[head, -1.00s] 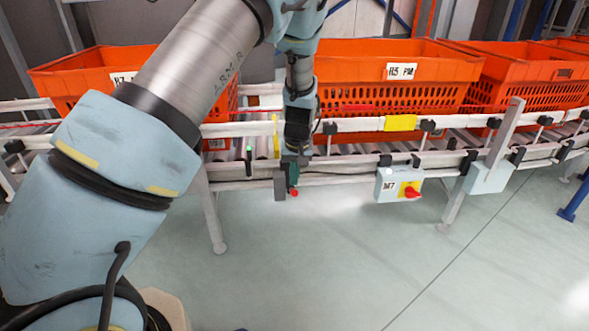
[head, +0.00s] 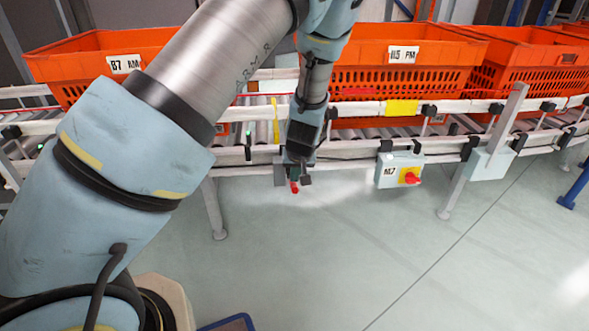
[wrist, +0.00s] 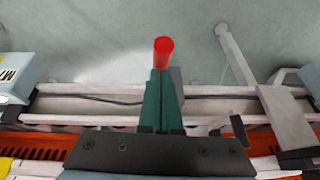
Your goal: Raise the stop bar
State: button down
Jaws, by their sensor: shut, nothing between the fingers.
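A lever with a red knob (head: 294,187) sits on the front rail of the conveyor, beside a small grey plate (head: 279,174). The knob also shows in the wrist view (wrist: 164,46), just past the fingertips. My gripper (head: 298,172) points down at the lever, its fingers shut and empty. In the wrist view the fingers (wrist: 163,88) lie right against or over the lever; I cannot tell whether they touch. An upright yellow bar (head: 276,121) stands on the conveyor left of my gripper. It may be the stop bar; its lower end is partly hidden.
Orange totes (head: 450,56) stand on the roller conveyor behind the rail. A grey M7 box (head: 388,172) with a red switch hangs on the front rail, right of my gripper. A slanted grey post (head: 508,118) stands farther right.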

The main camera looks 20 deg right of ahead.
notch_tip(320, 180, down, 13)
jog(key=s+t+h+b, duration=0.1)
jog(key=t+h+b, duration=0.2)
jog(key=t+b, duration=0.6)
jog(key=shift+s+a+f+t+b, duration=0.15)
jog(key=shift+s+a+t+b, duration=0.2)
jog(key=shift+b, duration=1.1)
jog(key=shift+f, duration=0.1)
